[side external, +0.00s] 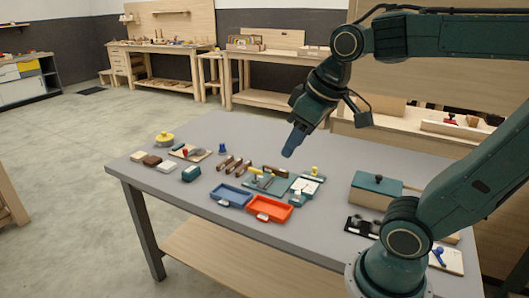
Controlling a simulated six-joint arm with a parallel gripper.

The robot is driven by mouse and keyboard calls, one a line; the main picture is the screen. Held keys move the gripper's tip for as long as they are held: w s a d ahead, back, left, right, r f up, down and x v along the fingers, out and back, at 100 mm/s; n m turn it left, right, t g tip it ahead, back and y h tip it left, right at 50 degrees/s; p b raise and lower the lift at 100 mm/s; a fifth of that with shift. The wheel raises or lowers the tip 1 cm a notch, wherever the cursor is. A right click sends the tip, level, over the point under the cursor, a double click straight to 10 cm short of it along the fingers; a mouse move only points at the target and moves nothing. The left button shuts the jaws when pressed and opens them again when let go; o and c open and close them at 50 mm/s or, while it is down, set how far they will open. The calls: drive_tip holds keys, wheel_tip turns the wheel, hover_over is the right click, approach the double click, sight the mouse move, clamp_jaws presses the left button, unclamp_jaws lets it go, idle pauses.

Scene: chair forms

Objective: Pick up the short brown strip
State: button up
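Several short brown strips lie side by side on the grey table, left of its middle. One brown strip (225,163) is at the left, one brown strip (234,166) is in the middle, and another brown strip (243,169) is at the right. At this size I cannot tell which is shortest. My gripper (289,153) points down above the table, to the right of the strips and apart from them. Its blue fingers overlap from this side, so the gap between them is hidden.
A blue tray (231,206) and an orange tray (269,219) sit at the front edge. A teal mat (287,172) with small items lies right of the strips. A teal-lidded box (374,202) stands at the right. Small blocks and a yellow-topped tin (165,139) are at the left.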

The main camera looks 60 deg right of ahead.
drive_tip(key=w+d+g, duration=0.2)
drive_tip(key=w+d, duration=0.6)
drive_tip(key=w, duration=0.2)
drive_tip(key=g, duration=0.3)
hover_over(280, 170)
drive_tip(key=shift+y, duration=0.3)
drive_tip(key=shift+d+f, duration=0.2)
drive_tip(key=shift+f, duration=13.45)
drive_tip(key=shift+f, duration=0.1)
drive_tip(key=shift+f, duration=2.45)
drive_tip(key=shift+c, duration=0.5)
clamp_jaws()
